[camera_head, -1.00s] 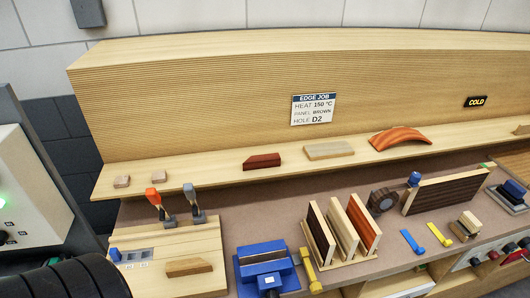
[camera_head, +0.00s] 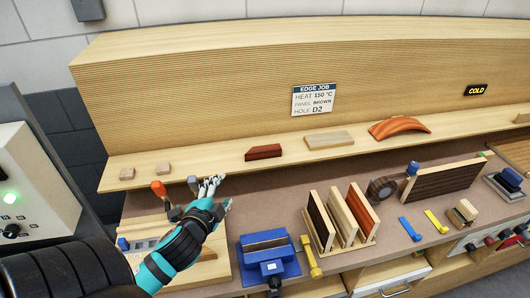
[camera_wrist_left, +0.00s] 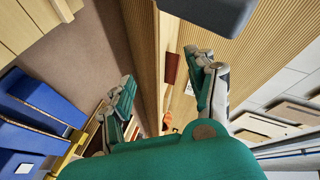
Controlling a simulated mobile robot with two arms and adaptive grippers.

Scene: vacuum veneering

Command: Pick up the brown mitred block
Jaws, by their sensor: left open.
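A reddish-brown block (camera_head: 263,152) with a slanted end lies on the long wooden shelf (camera_head: 220,164). It also shows in the left wrist view (camera_wrist_left: 172,68), seen between the finger directions but beyond the fingers. My left gripper (camera_head: 212,186) is open and empty, in front of the shelf and to the left of the block, apart from it. In the left wrist view its two fingers (camera_wrist_left: 165,97) are spread wide. A lighter tan block with slanted ends (camera_head: 208,254) lies on the wooden board at the lower left, partly hidden by my left arm.
A pale block (camera_head: 329,139) and an orange curved piece (camera_head: 399,129) lie right of the brown block on the shelf. Two small blocks lie at its left. Below are a blue vise (camera_head: 268,262), a rack of panels (camera_head: 318,248) and levers (camera_head: 160,190). A backboard rises behind.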

